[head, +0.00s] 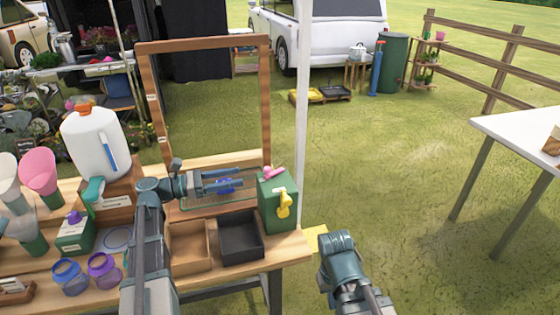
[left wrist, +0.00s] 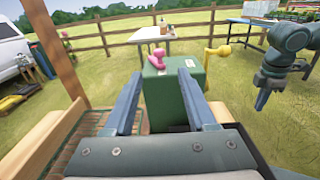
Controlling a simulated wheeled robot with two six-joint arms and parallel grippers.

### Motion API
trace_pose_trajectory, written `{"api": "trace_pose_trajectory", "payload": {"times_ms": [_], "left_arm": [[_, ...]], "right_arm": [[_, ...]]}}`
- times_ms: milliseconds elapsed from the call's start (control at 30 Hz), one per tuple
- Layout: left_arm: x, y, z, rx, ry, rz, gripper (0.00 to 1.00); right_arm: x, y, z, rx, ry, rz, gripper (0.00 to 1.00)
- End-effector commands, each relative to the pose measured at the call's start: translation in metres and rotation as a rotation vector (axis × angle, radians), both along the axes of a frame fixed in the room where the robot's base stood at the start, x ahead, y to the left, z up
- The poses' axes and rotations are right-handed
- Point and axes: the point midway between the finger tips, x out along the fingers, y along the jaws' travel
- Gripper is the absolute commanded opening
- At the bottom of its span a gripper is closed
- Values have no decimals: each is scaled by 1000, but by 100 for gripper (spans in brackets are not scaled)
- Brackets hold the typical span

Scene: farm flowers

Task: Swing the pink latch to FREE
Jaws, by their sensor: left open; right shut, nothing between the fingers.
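The pink latch (head: 273,172) sits on top of the dark green box (head: 273,212) at the right end of the wooden bench. In the left wrist view, the pink latch (left wrist: 156,60) stands at the top left of the green box (left wrist: 172,92). Any lettering by the latch is too small to read.
A wooden frame (head: 266,100) stands behind the left gripper. A brown tray (head: 188,262) and a black tray (head: 240,256) lie in front. A white jug (head: 92,148) and purple jars (head: 104,272) are at left.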

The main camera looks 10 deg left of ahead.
Motion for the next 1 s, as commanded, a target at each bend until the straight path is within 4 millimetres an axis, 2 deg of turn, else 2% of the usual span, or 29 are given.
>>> {"api": "trace_pose_trajectory", "payload": {"times_ms": [167,333,700,1000], "left_arm": [[0,0,1,-5,2,1,57],[6,-13,1,-4,2,-1,57],[39,-78,1,-4,2,-2,57],[58,-114,0,-4,2,1,57]], "right_arm": [[0,0,0,0,0,0,0],[0,0,0,0,0,0,0],[0,0,0,0,0,0,0],[0,0,0,0,0,0,0]]}}
